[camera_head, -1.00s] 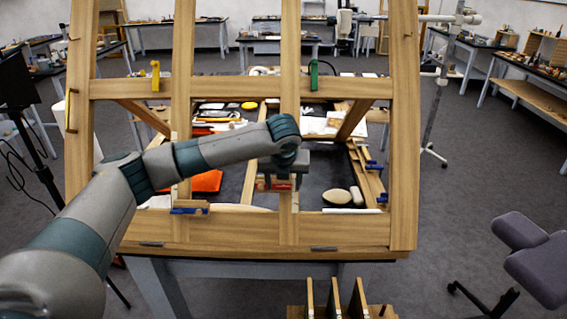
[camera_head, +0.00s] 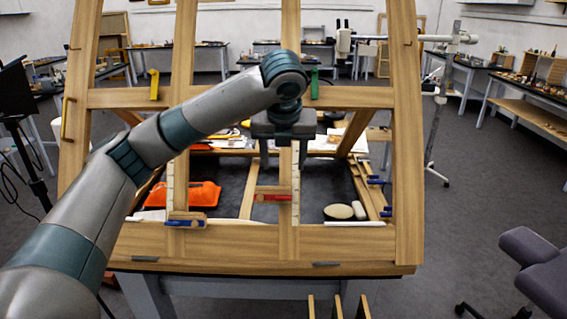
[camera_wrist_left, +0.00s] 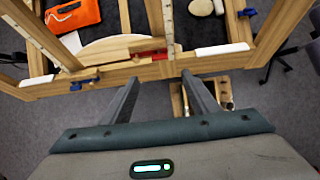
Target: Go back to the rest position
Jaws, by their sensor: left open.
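My left arm reaches in from the left in the head view. Its gripper (camera_head: 282,158) hangs in front of the middle upright of the wooden easel frame (camera_head: 250,238), above the lower rail. In the left wrist view the two fingers (camera_wrist_left: 158,100) are spread apart with nothing between them. Beyond them lie the frame's lower rail (camera_wrist_left: 210,62) and a small red clamp (camera_wrist_left: 150,53), which also shows in the head view (camera_head: 272,197). My right gripper does not show.
Blue clamps (camera_head: 185,223) sit on the frame. A wooden rack (camera_head: 337,308) stands at the bottom. A grey chair (camera_head: 540,262) is at right.

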